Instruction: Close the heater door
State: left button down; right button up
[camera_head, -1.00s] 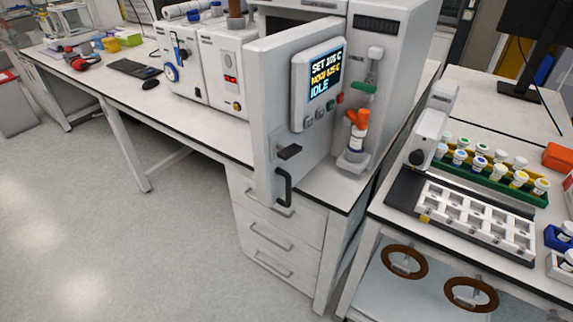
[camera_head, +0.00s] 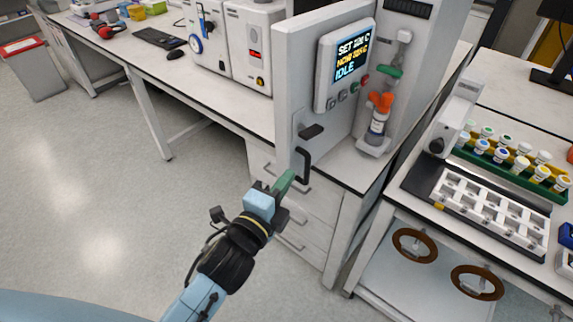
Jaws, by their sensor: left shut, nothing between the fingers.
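The heater door (camera_head: 296,72) is a tall light grey panel standing open and jutting forward over the bench's front edge. It bears a lit screen (camera_head: 353,55) reading IDLE, a dark latch (camera_head: 311,131) and a black looped handle (camera_head: 303,164) low down. My left gripper (camera_head: 287,180) has green fingertips and is shut and empty. In the picture its tips are just left of and below the handle; I cannot tell whether they touch it. My right gripper is not in view.
A bottle with an orange top (camera_head: 379,116) stands right of the door. White drawers (camera_head: 324,206) are below the bench. At right, a table holds a vial rack (camera_head: 510,165) and a white tray (camera_head: 487,207). The floor at left (camera_head: 90,190) is clear.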

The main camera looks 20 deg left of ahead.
aim_at(290, 146)
pick_arm(q)
jog(key=shift+w+a+f+p, duration=0.1)
jog(key=shift+w+a+p, duration=0.2)
jog(key=shift+w, duration=1.45)
jog(key=shift+w+a+r+p, duration=0.1)
jog(key=shift+w+a, duration=0.35)
jog(key=shift+w, duration=1.35)
jog(key=shift+w+a+f+p, duration=0.15)
jog(key=shift+w+a, duration=0.2)
jog(key=shift+w, duration=1.4)
jog(key=shift+a, duration=0.15)
